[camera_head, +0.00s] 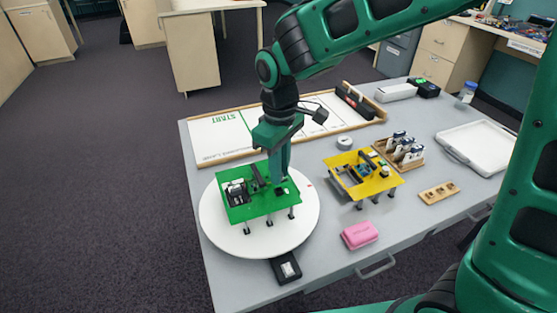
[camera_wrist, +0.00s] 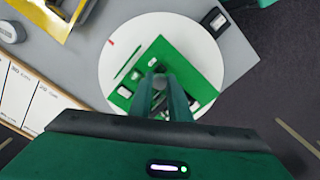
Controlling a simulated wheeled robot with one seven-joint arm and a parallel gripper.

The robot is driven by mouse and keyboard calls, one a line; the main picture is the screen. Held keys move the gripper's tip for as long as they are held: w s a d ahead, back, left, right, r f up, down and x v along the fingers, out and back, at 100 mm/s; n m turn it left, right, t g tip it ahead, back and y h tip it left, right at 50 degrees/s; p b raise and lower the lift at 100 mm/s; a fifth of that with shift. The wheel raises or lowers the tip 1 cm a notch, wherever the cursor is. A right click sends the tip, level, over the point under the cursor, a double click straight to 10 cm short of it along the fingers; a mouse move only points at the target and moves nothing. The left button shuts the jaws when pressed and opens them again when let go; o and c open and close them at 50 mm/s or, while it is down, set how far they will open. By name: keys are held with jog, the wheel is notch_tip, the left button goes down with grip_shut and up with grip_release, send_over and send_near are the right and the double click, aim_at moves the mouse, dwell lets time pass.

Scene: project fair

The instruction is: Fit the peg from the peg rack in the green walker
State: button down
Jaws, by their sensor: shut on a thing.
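The green walker (camera_head: 262,206), a flat green plate on thin dark legs with electronic parts on top, stands on a white round disc (camera_head: 211,222). It also shows in the wrist view (camera_wrist: 203,62). My gripper (camera_head: 283,186) points down over the right part of the green plate. In the wrist view my gripper (camera_wrist: 160,82) is shut on a small grey piece, seemingly the peg (camera_wrist: 159,79), mostly hidden by the fingers. I cannot tell whether the peg is in the plate or just above it. The wooden peg rack (camera_head: 431,197) with dark spots lies at the table's right.
A yellow walker (camera_head: 348,169) stands just right of the disc. A pink block (camera_head: 360,235) and a black box (camera_head: 286,269) lie near the front edge.

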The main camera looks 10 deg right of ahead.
jog(key=shift+f, duration=0.8)
jog(key=shift+s+f, duration=0.1)
jog(key=shift+f, duration=0.95)
dwell(2.0)
jog(key=c, duration=1.6)
grip_release()
jog(key=shift+o, duration=0.2)
jog(key=shift+r, duration=0.15)
jog(key=shift+r, duration=3.65)
